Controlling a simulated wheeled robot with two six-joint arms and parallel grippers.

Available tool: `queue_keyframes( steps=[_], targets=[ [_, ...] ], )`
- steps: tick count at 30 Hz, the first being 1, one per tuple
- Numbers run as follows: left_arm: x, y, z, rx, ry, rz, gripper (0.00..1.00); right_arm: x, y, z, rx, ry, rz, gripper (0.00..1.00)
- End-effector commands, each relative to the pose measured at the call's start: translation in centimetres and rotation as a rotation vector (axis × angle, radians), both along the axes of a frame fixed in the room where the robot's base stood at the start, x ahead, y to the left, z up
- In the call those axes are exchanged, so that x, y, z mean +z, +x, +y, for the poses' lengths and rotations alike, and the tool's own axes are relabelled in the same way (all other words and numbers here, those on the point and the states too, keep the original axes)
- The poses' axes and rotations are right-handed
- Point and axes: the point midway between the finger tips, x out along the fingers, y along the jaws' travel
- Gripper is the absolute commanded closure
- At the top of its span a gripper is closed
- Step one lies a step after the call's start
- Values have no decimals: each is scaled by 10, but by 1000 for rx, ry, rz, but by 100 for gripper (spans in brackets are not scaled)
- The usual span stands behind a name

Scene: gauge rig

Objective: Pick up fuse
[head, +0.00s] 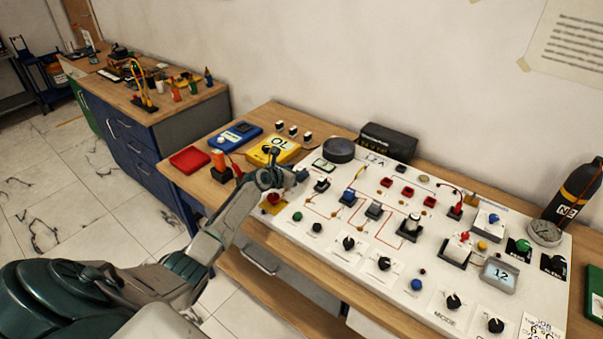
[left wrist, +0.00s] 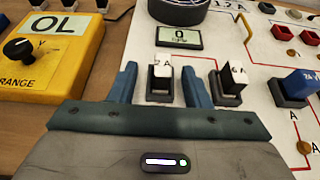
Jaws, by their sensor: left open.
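A small white-and-dark fuse marked 2 A (left wrist: 161,70) stands upright in a holder on the white panel. In the left wrist view, my left gripper (left wrist: 160,88) is open and empty, with one blue finger on each side of this fuse in the picture. I cannot tell whether the fingers reach down around it. A dark-and-white fuse marked 6 A (left wrist: 237,76) stands to its right, and a blue one (left wrist: 298,84) farther right. My right gripper is not in view.
A yellow meter reading OL (left wrist: 52,50) lies left of the panel, with a red tray (head: 190,160) beyond. A small display reading 0 (left wrist: 180,38) and a round dark knob (head: 339,149) sit behind the fuse. Knobs and switches crowd the panel (head: 330,222).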

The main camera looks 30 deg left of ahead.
Motion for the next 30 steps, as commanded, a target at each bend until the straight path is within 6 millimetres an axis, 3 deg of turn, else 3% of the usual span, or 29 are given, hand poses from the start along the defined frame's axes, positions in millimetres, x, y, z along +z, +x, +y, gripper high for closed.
queue_keyframes(
  steps=[7,17,24,30],
  targets=[
    [-11,28,-5,1,-3,-1,56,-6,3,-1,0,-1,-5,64],
    [-12,32,-5,0,0,0,56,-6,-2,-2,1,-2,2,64],
    [-12,31,-5,0,0,0,100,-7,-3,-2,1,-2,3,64],
    [-12,31,-5,0,0,0,100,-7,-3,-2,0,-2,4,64]
  ],
)
